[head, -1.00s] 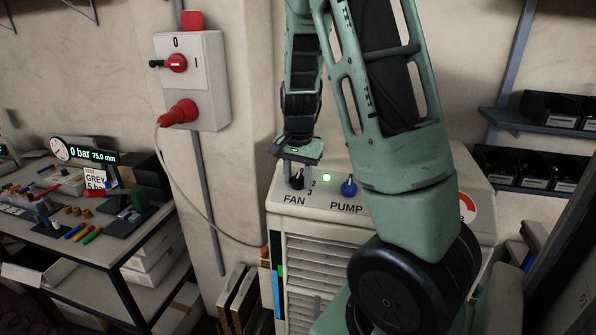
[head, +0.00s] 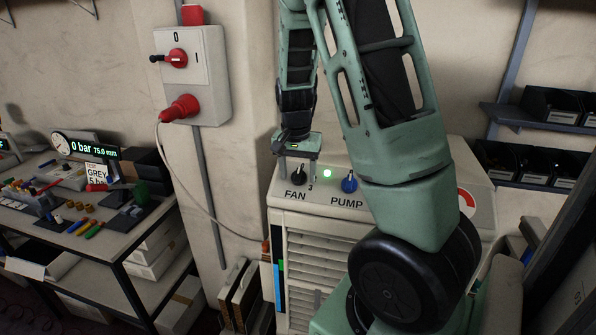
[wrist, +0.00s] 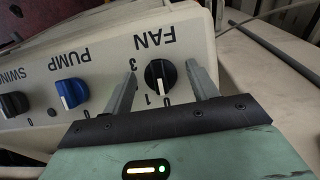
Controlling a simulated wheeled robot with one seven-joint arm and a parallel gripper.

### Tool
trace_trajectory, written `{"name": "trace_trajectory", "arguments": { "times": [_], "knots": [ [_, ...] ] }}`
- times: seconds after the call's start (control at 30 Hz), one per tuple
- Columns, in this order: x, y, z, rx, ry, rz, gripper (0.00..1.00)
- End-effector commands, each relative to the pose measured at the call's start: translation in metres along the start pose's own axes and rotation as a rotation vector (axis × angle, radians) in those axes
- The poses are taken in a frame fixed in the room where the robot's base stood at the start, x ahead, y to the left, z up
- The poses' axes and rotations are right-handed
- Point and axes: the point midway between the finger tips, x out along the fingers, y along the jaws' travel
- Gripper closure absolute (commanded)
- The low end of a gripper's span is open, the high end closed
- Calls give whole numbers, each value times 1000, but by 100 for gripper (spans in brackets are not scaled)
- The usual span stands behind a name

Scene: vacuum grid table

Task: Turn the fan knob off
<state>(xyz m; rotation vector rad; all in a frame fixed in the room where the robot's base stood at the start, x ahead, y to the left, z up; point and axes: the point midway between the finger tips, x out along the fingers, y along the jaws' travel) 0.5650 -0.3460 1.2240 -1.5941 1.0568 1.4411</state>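The black FAN knob (head: 299,175) is at the left of the sloped top panel of a beige unit. In the wrist view the FAN knob (wrist: 160,76) shows its white pointer line toward the 0 and 1 marks; I cannot tell exactly which mark it meets. My gripper (head: 298,178) is over the knob, fingers pointing down. In the wrist view my gripper (wrist: 161,80) is open, with one finger on each side of the knob and visible gaps between. The finger on the right in the head view hides part of the dial numbers.
A black SWING knob (wrist: 14,104) shows in the wrist view. A red wall switch (head: 177,58) and a cluttered bench (head: 150,225) are to the left.

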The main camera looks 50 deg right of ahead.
Motion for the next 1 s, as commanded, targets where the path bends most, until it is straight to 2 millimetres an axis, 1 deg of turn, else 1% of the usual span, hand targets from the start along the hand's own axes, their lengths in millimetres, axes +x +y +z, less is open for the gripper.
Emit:
{"name": "trace_trajectory", "arguments": {
  "times": [0.23,0.37,0.47,0.8,1.0],
  "knots": [
    [-3,0,0,1,1,-2,41],
    [-17,-1,-1,0,4,-5,41],
    [-36,-2,-1,-1,6,-7,41],
    [-116,-1,-1,0,6,-7,41],
    [-152,0,0,0,3,-3,41]
  ]
}}
